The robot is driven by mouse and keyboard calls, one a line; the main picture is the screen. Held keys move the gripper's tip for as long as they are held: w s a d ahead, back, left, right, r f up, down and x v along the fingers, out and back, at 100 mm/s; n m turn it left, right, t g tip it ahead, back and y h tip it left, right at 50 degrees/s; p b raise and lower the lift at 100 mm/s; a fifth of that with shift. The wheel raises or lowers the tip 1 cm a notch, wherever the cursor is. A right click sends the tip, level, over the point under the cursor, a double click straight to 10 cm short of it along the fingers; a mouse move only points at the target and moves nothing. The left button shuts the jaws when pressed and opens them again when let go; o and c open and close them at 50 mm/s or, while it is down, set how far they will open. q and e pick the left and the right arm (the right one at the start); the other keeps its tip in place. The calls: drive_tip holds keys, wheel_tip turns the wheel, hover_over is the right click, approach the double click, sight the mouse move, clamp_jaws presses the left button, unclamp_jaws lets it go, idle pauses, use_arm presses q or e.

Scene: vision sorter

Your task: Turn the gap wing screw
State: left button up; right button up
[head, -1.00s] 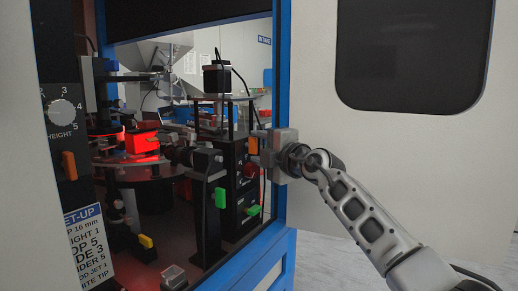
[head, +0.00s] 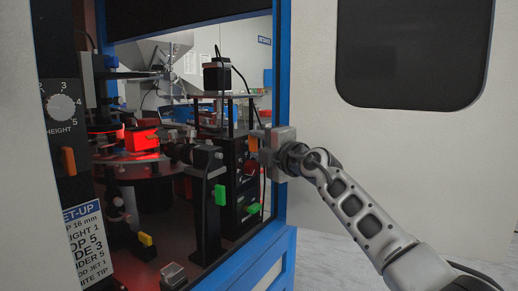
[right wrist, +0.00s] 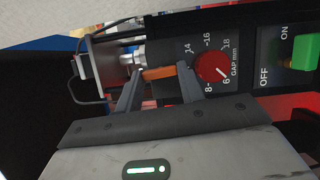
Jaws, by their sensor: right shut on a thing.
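The gap wing screw is an orange bar (right wrist: 158,73) beside the red round gap dial (right wrist: 211,67) in the right wrist view. The dial is marked "GAP mm", and its white line points toward the lower right, near the 6. My right gripper (head: 259,149) reaches through the cabinet opening to the dark panel. In the right wrist view the fingers of my right gripper (right wrist: 157,82) lie on both sides of the orange bar and are shut on it. In the head view the fingers largely hide the screw. My left gripper is not in view.
A green switch (right wrist: 306,52) marked ON and OFF is on the same panel. A blue frame post (head: 282,70) stands close by my right wrist. Another orange wing (head: 68,161) sits under the HEIGHT dial (head: 61,107). A camera-like unit (head: 205,157) is left of my gripper.

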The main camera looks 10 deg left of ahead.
drive_tip(key=shift+f+n+b, duration=0.35)
drive_tip(key=shift+n+b, duration=0.25)
drive_tip(key=shift+b, duration=0.3)
drive_tip(key=shift+f+n+t+y+b, duration=0.1)
drive_tip(key=shift+n+t+y+b, duration=0.25)
drive_tip(key=shift+n+b, duration=0.65)
drive_tip(key=shift+n+y+b, duration=0.35)
drive_tip(key=shift+n+b, duration=0.15)
drive_tip(key=shift+b, duration=0.35)
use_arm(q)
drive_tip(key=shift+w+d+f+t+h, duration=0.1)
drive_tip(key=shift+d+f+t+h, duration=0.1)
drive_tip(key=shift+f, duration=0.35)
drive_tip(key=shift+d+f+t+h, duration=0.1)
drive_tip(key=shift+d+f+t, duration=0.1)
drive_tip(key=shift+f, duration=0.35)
use_arm(e)
drive_tip(key=shift+r+n+y, duration=0.2)
drive_tip(key=shift+n+y, duration=0.2)
drive_tip(key=shift+n, duration=0.6)
use_arm(q)
drive_tip(key=shift+b, duration=0.3)
use_arm(e)
drive_tip(key=shift+w, duration=0.1)
drive_tip(key=o, duration=0.7)
drive_tip(key=shift+d, duration=0.1)
